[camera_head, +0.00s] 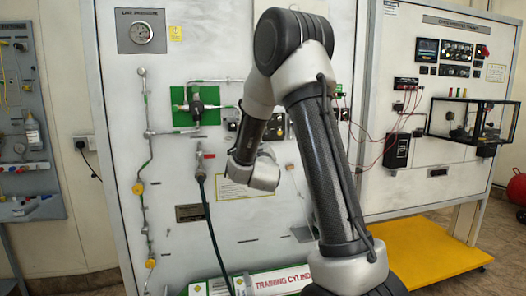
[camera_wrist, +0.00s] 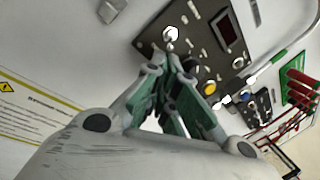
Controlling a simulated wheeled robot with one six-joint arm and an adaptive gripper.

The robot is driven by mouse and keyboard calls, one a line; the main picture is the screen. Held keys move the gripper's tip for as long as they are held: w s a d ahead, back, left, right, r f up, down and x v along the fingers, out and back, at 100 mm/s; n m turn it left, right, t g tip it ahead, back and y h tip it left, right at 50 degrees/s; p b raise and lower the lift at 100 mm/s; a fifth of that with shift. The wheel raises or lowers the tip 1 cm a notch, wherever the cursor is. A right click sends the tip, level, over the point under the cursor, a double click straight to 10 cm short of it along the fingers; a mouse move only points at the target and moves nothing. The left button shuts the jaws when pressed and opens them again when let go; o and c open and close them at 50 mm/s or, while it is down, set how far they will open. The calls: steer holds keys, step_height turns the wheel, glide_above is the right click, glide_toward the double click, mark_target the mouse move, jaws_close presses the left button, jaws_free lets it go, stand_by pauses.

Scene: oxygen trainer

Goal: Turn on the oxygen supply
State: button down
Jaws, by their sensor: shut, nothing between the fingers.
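The white oxygen trainer board (camera_head: 225,225) stands ahead in the head view. It carries a green plate (camera_head: 181,121) with a dark valve (camera_head: 196,107), and a line pressure gauge (camera_head: 141,33). In the wrist view, my gripper (camera_wrist: 171,57) is shut and empty. Its fingertips are in front of a dark control panel (camera_wrist: 206,42) with a red display, a yellow button (camera_wrist: 210,87) and small bright knobs. The fingertips overlap a small metal switch or knob (camera_wrist: 170,34); I cannot tell whether they touch it. In the head view my arm hides the fingers.
A dark hose (camera_head: 208,218) hangs down the board. A "Training cylinder" sign (camera_head: 283,281) is low on it. At the right is a second board (camera_head: 425,185) with red cables and a clear box (camera_head: 473,120), above a yellow platform (camera_head: 430,253). Another panel stands far left.

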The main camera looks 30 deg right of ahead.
steer(key=shift+s+a+r+n+g+y, duration=0.15)
steer(key=shift+s+r+g+y, duration=0.15)
steer(key=shift+g, duration=0.35)
steer(key=shift+s+r+n+g+y, duration=0.15)
steer(key=shift+r+g+y, duration=0.2)
steer(key=shift+g, duration=0.3)
stand_by(0.4)
steer(key=shift+s+a+r, duration=0.1)
steer(key=shift+s+r, duration=0.1)
steer(key=shift+r, duration=0.2)
stand_by(0.3)
steer(key=shift+r, duration=0.15)
